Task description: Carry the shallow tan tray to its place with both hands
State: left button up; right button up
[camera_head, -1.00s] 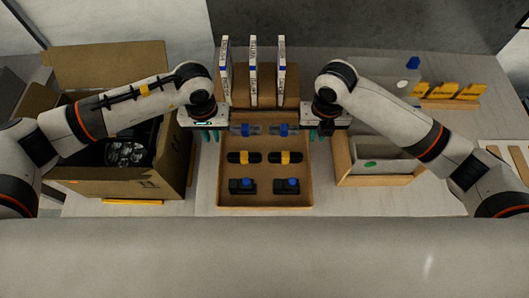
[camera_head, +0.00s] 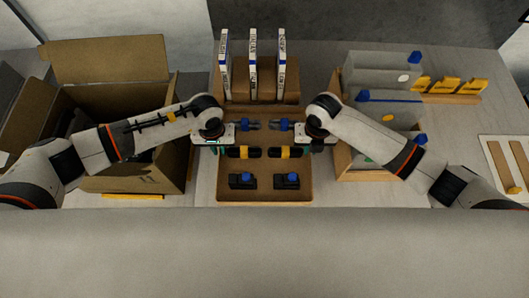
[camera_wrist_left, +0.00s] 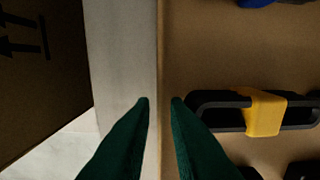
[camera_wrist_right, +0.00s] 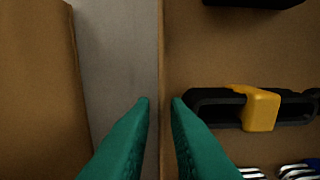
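The shallow tan tray (camera_head: 264,199) lies on the table in the middle of the head view. It holds blue-banded pieces (camera_head: 285,126), black clamps with yellow bands (camera_head: 285,152) and black blocks with blue knobs (camera_head: 287,180). My left gripper (camera_head: 217,150) is at the tray's left side, and my right gripper (camera_head: 318,148) at its right side. In the left wrist view, the open green fingertips (camera_wrist_left: 160,100) stand either side of the tray's thin wall (camera_wrist_left: 160,40). The right wrist view shows open fingertips (camera_wrist_right: 160,100) likewise around the opposite wall (camera_wrist_right: 160,40). Contact is not visible.
An open cardboard box (camera_head: 140,182) stands close on the left. A wooden crate with grey cases (camera_head: 383,75) stands close on the right. Upright white binders (camera_head: 253,70) stand in a brown holder behind the tray. Yellow pieces (camera_head: 465,87) sit on a strip at the back right.

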pick_arm(q)
jog(key=shift+f, duration=0.2)
pick_arm(e)
jog(key=shift+f, duration=0.2)
pick_arm(q)
grip_shut()
pick_arm(e)
grip_shut()
pick_arm(q)
jog(key=shift+r, duration=0.15)
pick_arm(e)
jog(key=shift+r, duration=0.15)
